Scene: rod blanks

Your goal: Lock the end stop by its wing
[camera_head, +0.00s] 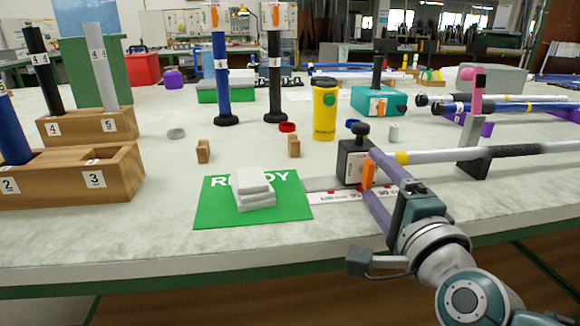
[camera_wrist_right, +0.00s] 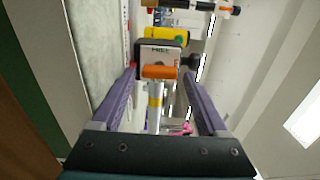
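The end stop (camera_head: 349,166) is a dark block with a pale face and a black knob on top, at the middle right of the head view. Its orange wing (camera_head: 368,174) stands upright in that view. In the right wrist view the wing (camera_wrist_right: 159,72) lies across the end stop's face (camera_wrist_right: 160,55), below the word FREE. A white, yellow-banded and black rod (camera_head: 435,155) runs right from near the end stop. My right gripper (camera_head: 371,172) has its purple fingers apart, one on either side of the wing, with gaps visible in the wrist view. My left gripper is not in view.
A green READY mat (camera_head: 215,208) with stacked white pieces lies left of the end stop. A yellow bottle (camera_head: 324,110) stands behind. Wooden rod racks (camera_head: 120,170) are at the left.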

